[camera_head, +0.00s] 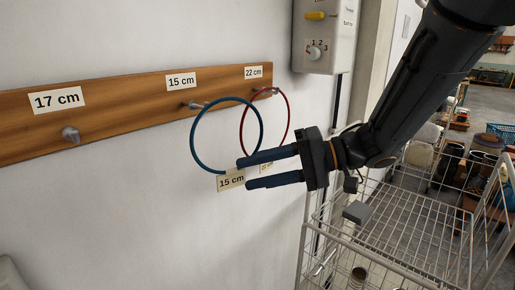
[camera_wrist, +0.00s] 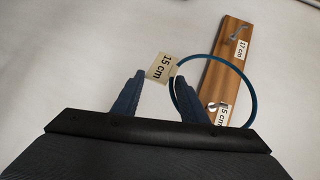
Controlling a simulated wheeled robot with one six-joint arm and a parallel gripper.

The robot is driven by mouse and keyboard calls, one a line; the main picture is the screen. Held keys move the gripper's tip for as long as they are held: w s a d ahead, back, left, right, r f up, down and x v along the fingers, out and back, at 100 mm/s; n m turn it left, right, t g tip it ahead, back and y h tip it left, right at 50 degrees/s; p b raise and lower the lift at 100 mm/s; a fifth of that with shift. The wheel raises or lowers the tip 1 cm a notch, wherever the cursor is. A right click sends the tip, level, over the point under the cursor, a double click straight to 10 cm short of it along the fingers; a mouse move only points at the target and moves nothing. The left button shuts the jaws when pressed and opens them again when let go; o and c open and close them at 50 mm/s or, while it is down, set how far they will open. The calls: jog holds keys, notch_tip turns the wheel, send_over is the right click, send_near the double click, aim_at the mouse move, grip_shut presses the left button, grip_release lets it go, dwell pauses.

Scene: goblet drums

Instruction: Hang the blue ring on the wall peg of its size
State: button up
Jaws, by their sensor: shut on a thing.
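The blue ring (camera_head: 194,139) is a thin hoop with a cream tag (camera_head: 231,180) reading 15 cm at its lower edge. My gripper (camera_head: 245,173) is shut on the blue ring at this tag, which spans between the fingertips, also in the wrist view (camera_wrist: 159,68). The ring stands upright near the wall board. The metal peg (camera_head: 194,105) under the 15 cm label (camera_head: 181,82) lies by the ring's upper left edge. In the wrist view this peg (camera_wrist: 212,107) appears inside the hoop (camera_wrist: 252,85). I cannot tell whether the ring is around it.
The wooden board (camera_head: 120,104) also has a bare 17 cm peg (camera_head: 71,134) at left. A red ring (camera_head: 287,112) hangs at the 22 cm peg (camera_head: 266,90). A control box (camera_head: 324,35) is above right. A wire rack (camera_head: 400,225) stands right, below my arm.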

jog(key=shift+d+r, duration=0.1)
jog(key=shift+r, duration=0.15)
jog(key=w+a+f+b, duration=0.2)
jog(key=w+a+b, duration=0.4)
jog(key=a, duration=0.2)
jog(key=shift+w+b, duration=0.15)
jog(key=shift+b, duration=0.25)
dwell(1.0)
jog(key=shift+w+f, duration=0.1)
jog(key=shift+f, duration=0.15)
dwell(0.5)
jog(key=o, duration=1.3)
